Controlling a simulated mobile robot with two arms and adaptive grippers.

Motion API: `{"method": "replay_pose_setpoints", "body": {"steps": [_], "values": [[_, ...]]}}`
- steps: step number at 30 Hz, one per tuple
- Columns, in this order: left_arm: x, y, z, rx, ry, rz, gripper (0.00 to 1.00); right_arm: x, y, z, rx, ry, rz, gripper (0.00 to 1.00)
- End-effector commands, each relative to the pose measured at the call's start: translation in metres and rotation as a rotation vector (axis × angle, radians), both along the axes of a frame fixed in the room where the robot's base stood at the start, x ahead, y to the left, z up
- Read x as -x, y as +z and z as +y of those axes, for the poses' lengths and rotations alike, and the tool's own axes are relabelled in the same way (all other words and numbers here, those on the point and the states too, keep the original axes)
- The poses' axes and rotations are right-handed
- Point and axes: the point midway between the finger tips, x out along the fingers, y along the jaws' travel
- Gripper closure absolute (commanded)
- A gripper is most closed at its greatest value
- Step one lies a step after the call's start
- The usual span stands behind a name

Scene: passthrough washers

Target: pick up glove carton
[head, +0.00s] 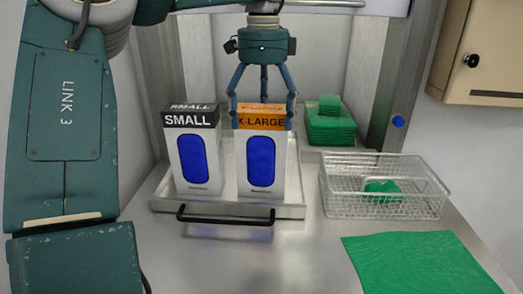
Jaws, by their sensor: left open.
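Two white glove cartons with blue oval fronts stand upright side by side on a metal tray (160,203). The left glove carton (192,150) has a black top band marked SMALL. The right glove carton (261,165) has an orange top band marked X-LARGE. My left gripper (262,112) points down over the X-LARGE carton, open, with its fingers spread at the left and right of the carton's top. I cannot tell whether the fingers touch the carton. My right gripper is not in view.
The tray has a black front handle (226,219). A wire basket (383,205) with a green cloth (382,190) stands to the right. Folded green cloths (331,125) are stacked behind. A flat green sheet (420,264) lies at front right. Bare metal counter lies in front of the tray.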

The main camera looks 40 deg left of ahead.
Motion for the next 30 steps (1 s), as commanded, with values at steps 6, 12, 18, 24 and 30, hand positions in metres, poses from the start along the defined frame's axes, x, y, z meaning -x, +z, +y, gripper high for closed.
{"method": "replay_pose_setpoints", "body": {"steps": [6,12,18,24,30], "values": [[0.0,-0.02,0.0,0.004,-0.002,-0.002,0.09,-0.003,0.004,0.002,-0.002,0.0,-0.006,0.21],[0.001,-0.045,-0.001,0.007,-0.004,0.001,0.09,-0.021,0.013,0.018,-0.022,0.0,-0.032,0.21],[0.0,-0.07,-0.001,0.006,-0.003,-0.002,0.09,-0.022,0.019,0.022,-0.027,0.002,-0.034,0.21],[0.0,-0.074,0.0,0.004,-0.003,-0.005,0.09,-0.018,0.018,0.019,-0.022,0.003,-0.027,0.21],[0.0,-0.074,0.0,0.005,-0.003,-0.004,0.33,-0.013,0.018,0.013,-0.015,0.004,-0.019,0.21]]}}
